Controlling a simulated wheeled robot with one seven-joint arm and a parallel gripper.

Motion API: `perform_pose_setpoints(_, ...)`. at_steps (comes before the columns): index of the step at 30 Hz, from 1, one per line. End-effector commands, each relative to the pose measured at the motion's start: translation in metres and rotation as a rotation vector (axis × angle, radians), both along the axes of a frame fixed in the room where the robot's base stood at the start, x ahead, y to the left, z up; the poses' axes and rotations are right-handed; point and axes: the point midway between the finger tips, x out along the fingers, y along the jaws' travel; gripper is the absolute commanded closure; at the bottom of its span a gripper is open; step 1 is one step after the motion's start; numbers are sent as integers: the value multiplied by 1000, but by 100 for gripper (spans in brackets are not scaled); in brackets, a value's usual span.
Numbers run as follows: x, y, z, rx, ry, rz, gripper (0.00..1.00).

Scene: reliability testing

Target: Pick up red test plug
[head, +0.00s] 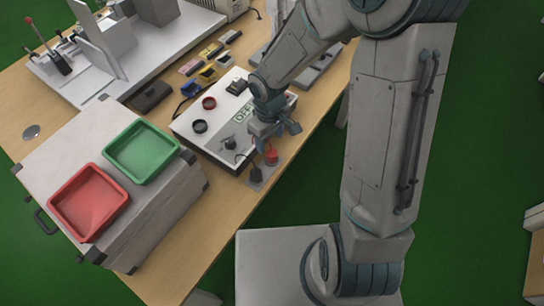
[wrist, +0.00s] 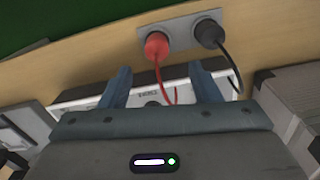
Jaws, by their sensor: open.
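The red test plug (head: 271,156) stands on a small grey plate (head: 262,171) near the table's edge in the head view. In the wrist view the red plug (wrist: 156,45) sits on the left of the plate, with a red cable (wrist: 160,82) trailing from it. A black plug (wrist: 209,34) stands beside it on the same plate; it also shows in the head view (head: 255,174). My gripper (head: 277,137) is open and empty, above and close to the red plug. In the wrist view its two fingers (wrist: 162,88) are apart, and the plug lies beyond their tips.
A white tester box (head: 190,133) with knobs lies beside my gripper. A grey case (head: 165,205) carries a green tray (head: 142,178) and a red tray (head: 64,208). Several small coloured items (head: 207,74) lie behind the tester. The wooden table (head: 215,240) is bare in front.

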Motion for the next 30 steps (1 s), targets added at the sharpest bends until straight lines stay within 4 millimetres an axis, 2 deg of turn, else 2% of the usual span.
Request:
perform_pose_setpoints(1, -1, 0, -11, -1, 5, 3, 43)
perform_pose_setpoints(3, -1, 0, -22, -1, 4, 2, 43)
perform_pose_setpoints(11, 0, -1, -38, -1, 2, 0, 43)
perform_pose_setpoints(21, 3, -3, -79, -1, 1, 1, 43)
perform_pose_setpoints(30, 3, -3, -85, 1, -1, 0, 43)
